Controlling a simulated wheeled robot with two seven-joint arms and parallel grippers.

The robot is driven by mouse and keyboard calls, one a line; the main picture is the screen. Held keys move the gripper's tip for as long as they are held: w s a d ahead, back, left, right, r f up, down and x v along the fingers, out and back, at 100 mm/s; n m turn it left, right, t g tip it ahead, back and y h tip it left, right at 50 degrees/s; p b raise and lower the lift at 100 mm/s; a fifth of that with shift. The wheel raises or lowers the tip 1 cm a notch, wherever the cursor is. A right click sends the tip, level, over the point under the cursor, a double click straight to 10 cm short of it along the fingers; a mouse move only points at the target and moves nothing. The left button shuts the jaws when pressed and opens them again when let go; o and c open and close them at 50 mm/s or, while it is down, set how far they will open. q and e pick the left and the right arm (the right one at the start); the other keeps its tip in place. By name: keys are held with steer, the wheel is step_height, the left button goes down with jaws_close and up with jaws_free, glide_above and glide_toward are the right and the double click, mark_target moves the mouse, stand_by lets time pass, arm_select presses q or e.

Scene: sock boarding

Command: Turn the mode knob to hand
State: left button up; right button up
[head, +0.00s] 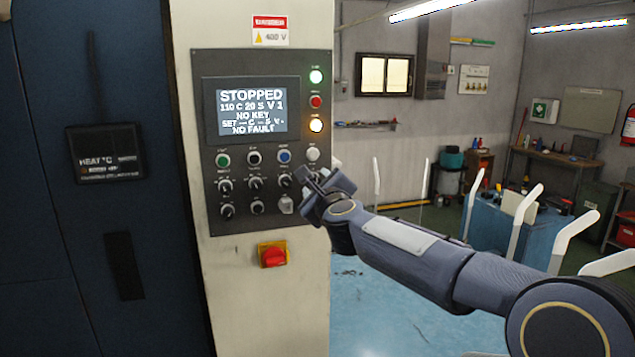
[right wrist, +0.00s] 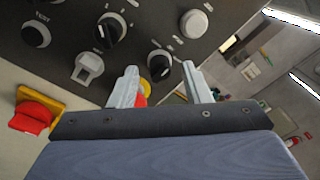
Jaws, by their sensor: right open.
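The control panel (head: 240,120) carries several black selector knobs with white pointers; their labels are too small to read, so I cannot tell which is the mode knob. My right gripper (head: 318,182) is at the panel's right edge, open and empty. In the right wrist view, my right gripper's fingers (right wrist: 164,82) point at the panel, with one black knob (right wrist: 158,67) showing between them, apart from both as far as I can see. This knob is hidden behind the gripper in the head view. Another knob (right wrist: 110,30) lies to its upper left. My left gripper is not in view.
A grey key switch (right wrist: 88,67) and a white button (right wrist: 195,22) are close to the fingers. A red-and-yellow button (right wrist: 147,90) shows partly between them. A red switch (head: 272,256) sits below the panel.

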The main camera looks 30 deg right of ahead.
steer(key=shift+w, duration=0.25)
jaws_close()
steer(key=shift+n, duration=0.3)
steer(key=n, duration=0.8)
steer(key=shift+f, duration=0.1)
steer(key=shift+n, duration=0.4)
